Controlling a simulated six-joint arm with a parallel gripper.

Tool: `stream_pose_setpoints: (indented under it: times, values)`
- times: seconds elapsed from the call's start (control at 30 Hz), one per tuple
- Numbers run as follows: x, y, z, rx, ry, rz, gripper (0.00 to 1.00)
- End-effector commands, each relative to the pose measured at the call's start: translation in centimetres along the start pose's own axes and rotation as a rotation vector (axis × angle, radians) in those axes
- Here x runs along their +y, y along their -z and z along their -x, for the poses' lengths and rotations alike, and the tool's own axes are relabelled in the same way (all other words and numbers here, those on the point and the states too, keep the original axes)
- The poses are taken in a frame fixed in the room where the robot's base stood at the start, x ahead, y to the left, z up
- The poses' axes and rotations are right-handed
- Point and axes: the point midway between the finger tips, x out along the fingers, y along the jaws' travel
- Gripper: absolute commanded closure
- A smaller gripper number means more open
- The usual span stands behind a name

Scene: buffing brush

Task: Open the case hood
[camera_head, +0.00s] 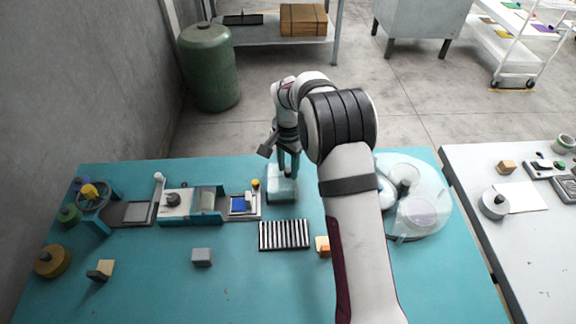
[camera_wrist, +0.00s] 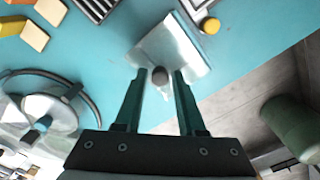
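A small pale, see-through case hood (camera_head: 283,188) stands near the back edge of the teal table, directly below my gripper (camera_head: 288,168). In the wrist view the hood (camera_wrist: 188,45) is a pale, glossy box with a dark round knob (camera_wrist: 160,76) on the side facing me. My gripper (camera_wrist: 160,73) is open, its two green fingers on either side of the knob with a small gap at each side. I cannot tell whether the fingertips are level with the knob. What is inside the hood is not clear.
A striped black rack (camera_head: 284,235) and an orange block (camera_head: 322,245) lie in front. A yellow ball (camera_head: 255,183) and a slide fixture (camera_head: 205,202) stand left. A clear round dome (camera_head: 418,200) stands right, partly behind my arm. The table's front middle is mostly free.

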Motion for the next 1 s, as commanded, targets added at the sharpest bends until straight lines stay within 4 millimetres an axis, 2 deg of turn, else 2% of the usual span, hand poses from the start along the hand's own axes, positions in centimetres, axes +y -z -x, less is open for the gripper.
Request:
stream_pose_setpoints:
  times: [0.03,0.2,1.0]
  values:
    - [-0.01,0.00,0.02,0.000,0.000,0.000,0.72]
    - [-0.01,0.00,0.03,0.000,0.000,0.000,1.00]
    - [-0.01,0.00,0.08,0.000,0.000,0.000,1.00]
